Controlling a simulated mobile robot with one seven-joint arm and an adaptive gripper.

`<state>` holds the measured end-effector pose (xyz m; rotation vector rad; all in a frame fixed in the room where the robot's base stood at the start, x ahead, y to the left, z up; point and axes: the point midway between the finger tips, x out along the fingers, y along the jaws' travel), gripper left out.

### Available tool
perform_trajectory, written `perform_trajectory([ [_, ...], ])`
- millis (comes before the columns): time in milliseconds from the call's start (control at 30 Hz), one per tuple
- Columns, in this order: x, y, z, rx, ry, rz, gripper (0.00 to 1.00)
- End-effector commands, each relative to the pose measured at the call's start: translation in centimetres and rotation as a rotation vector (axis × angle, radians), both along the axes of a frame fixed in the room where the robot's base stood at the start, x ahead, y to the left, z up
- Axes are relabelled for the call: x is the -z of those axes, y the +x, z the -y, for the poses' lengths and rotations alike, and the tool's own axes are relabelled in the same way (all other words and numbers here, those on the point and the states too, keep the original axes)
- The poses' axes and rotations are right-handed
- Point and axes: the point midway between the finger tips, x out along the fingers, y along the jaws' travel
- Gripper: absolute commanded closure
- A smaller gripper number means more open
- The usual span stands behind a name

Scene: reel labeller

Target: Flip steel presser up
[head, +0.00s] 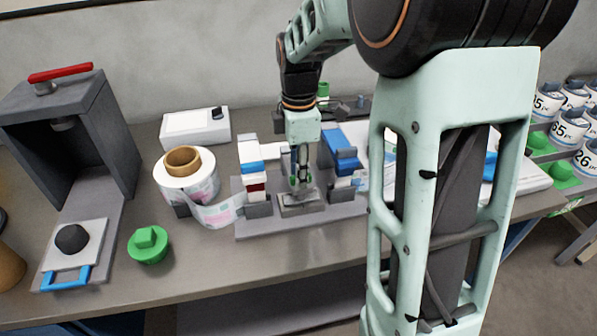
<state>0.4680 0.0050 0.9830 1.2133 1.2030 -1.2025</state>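The reel labeller stands on a grey base plate (262,230) in the middle of the bench, with white and blue blocks (251,167) on its left and a blue block (340,152) on its right. My gripper (299,188) points down between these blocks, low over a small metal block (299,205). The steel presser cannot be told apart clearly; my gripper and arm cover much of that area. The finger gap is too small to read, and so is any contact.
A label reel (187,182) stands left of the labeller, its strip running to it. A green knob piece (148,245), a dark press frame (65,120) with a red handle and a white box (195,128) stand further left.

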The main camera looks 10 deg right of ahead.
Motion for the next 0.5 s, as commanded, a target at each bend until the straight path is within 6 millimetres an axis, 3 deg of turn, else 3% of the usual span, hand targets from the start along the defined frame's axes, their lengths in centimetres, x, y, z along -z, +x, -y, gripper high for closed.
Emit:
perform_trajectory([
  [267,0.14,0.02,0.0,0.0,0.0,0.001,0.71],
  [500,0.12,0.02,0.01,0.0,0.0,0.001,0.97],
])
